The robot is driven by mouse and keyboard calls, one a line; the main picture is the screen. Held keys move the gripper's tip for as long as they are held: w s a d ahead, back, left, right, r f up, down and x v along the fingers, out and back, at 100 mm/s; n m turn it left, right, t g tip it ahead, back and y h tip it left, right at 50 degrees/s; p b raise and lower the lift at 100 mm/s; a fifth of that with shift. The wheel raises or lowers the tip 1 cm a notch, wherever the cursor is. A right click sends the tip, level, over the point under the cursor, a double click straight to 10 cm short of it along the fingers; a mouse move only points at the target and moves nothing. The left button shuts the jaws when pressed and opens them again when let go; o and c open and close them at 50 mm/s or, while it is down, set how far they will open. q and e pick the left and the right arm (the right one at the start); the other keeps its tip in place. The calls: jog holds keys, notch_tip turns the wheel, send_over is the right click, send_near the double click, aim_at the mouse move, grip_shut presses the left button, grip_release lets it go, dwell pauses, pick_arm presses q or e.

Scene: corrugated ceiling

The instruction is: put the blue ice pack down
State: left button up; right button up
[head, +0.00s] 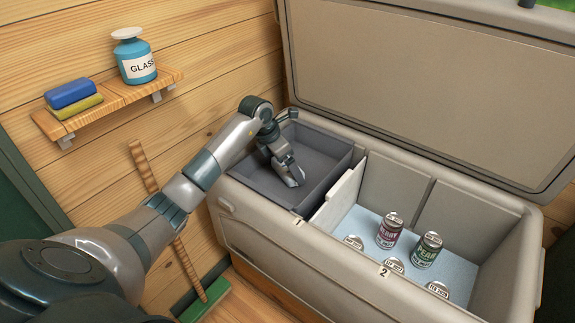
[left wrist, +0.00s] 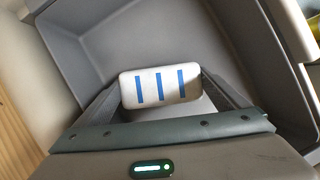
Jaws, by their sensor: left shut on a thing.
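My left gripper (head: 290,174) reaches down inside the grey tray (head: 235,185), which sits in the chest's compartment marked 1. In the left wrist view, my left gripper (left wrist: 160,92) is shut on the ice pack (left wrist: 160,87), a pale block with rounded corners and blue stripes on the face I see. Grey tray walls surround it there. I cannot tell whether the pack touches the tray floor. In the head view the gripper mostly hides the pack. My right gripper is in neither view.
The chest's lid (head: 430,75) stands open behind. A pale divider (head: 338,195) separates the tray from compartment 2, where several cans (head: 427,250) stand. A wall shelf (head: 110,108) at left holds a bottle and two blocks. A broom (head: 145,165) leans by the chest.

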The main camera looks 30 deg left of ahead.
pick_arm(q)
jog(key=o, duration=0.9)
jog(key=shift+f, duration=0.1)
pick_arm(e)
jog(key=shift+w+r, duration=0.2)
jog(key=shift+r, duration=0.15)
